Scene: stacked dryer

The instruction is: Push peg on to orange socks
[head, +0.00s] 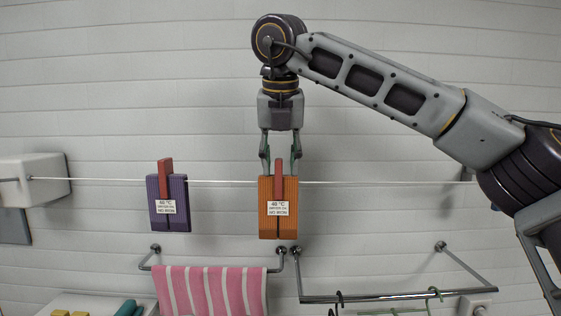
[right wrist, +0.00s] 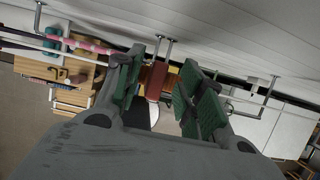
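The orange socks (head: 265,215) hang over the line in the middle of the head view, with a white label on the front. A red peg (head: 279,178) stands upright at their top middle, its lower part overlapping the socks; how deep it sits I cannot tell. My right gripper (head: 281,168) points down from above, one finger on each side of the peg. In the right wrist view the red peg (right wrist: 156,80) shows between the green finger pads, with a visible gap at the right pad, so the gripper (right wrist: 160,88) looks open. My left gripper is not in view.
Purple socks (head: 180,212) with another red peg (head: 165,178) hang to the left on the same white line (head: 225,182). A pink striped towel (head: 210,290) hangs on a rail below. A white box (head: 38,180) holds the line's left end.

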